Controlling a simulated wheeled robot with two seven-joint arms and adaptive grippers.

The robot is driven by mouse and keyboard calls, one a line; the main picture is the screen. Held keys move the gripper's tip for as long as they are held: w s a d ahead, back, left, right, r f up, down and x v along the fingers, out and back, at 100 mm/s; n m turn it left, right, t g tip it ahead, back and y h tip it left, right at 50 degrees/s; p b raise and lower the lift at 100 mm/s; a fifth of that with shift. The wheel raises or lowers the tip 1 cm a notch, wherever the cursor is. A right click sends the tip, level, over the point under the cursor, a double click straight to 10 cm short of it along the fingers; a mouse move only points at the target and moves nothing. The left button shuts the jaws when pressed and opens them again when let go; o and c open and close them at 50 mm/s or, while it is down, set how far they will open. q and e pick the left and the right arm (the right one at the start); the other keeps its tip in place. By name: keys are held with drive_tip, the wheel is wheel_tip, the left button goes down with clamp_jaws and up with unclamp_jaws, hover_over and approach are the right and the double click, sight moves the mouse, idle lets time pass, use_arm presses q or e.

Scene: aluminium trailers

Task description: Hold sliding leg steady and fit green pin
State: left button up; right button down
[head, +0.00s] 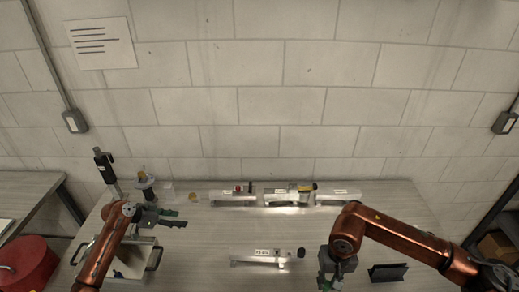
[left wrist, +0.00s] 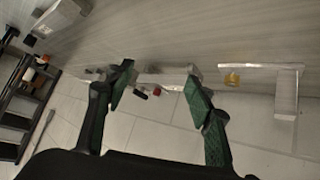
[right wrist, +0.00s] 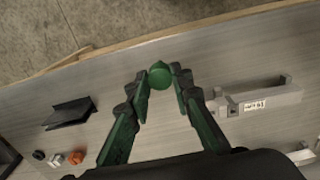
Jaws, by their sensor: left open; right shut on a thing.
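My right gripper (right wrist: 160,85) is shut on a round green-headed piece, which looks like the green pin (right wrist: 159,77). In the head view my right gripper (head: 331,281) is low at the front, right of a labelled aluminium piece (head: 245,255). That piece, which may hold the sliding leg, lies flat with a dark knob at its right end; it also shows in the right wrist view (right wrist: 285,97), apart from the gripper. My left gripper (head: 170,219) is open and empty at the left of the table; its spread fingers show in the left wrist view (left wrist: 160,84).
Several labelled aluminium pieces (head: 233,198) stand in a row at the back. A dark angled holder (head: 388,272) lies at the front right. A white tray (head: 130,270) with dark handles is below my left arm.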

use_arm(q)
drive_tip(key=s+d+m+g+y, duration=0.25)
drive_tip(key=d+m+g, duration=0.2)
drive_tip(key=d, duration=1.25)
drive_tip(key=m+g+y, duration=0.1)
drive_tip(key=m+y, duration=0.3)
drive_tip(key=m, duration=0.1)
approach(239, 251)
drive_tip(key=shift+w+d+n, duration=0.15)
drive_tip(key=shift+w+n, duration=0.1)
drive_tip(key=shift+w, duration=0.25)
use_arm(e)
drive_tip(key=shift+d, duration=0.1)
use_arm(q)
drive_tip(key=shift+m+y, duration=0.4)
drive_tip(key=shift+y, duration=0.15)
drive_tip(key=shift+s+d+f, duration=0.1)
drive_tip(key=shift+s+f, duration=0.05)
drive_tip(key=shift+f, duration=1.8)
drive_tip(key=shift+s+d+f, duration=0.1)
drive_tip(key=shift+s+f, duration=0.05)
drive_tip(key=shift+f, duration=1.8)
drive_tip(key=shift+s+d+f, duration=0.1)
drive_tip(key=shift+d+f, duration=0.05)
drive_tip(key=shift+f, duration=1.85)
drive_tip(key=shift+c, duration=0.7)
clamp_jaws()
drive_tip(key=shift+r, duration=0.1)
